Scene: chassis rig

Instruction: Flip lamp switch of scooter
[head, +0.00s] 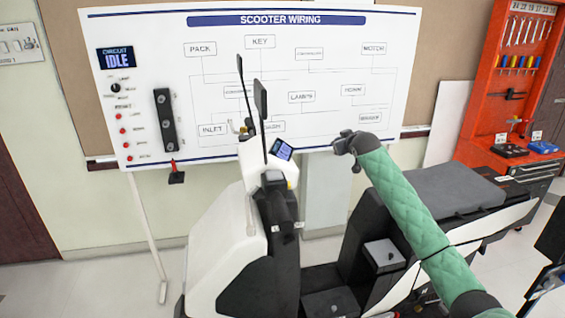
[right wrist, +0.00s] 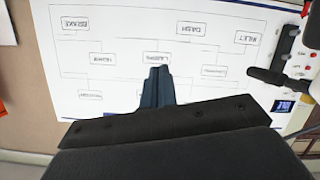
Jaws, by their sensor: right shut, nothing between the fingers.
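The scooter (head: 214,240), white and black, stands in front of the wiring board in the head view. Its small dash screen (head: 282,149) is lit, and a dark handlebar part (head: 275,200) with a small yellow spot is below it. I cannot pick out the lamp switch itself. My right gripper (head: 344,144) is in the air to the right of the dash, apart from the scooter. In the right wrist view its fingers (right wrist: 158,88) are together and empty, with the board behind them. My left gripper is in neither view.
The wiring board (head: 225,60) with a switch panel stands behind the scooter. An orange tool rack (head: 485,115) is at the right. In the wrist view a dark bar (right wrist: 277,80) shows at right.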

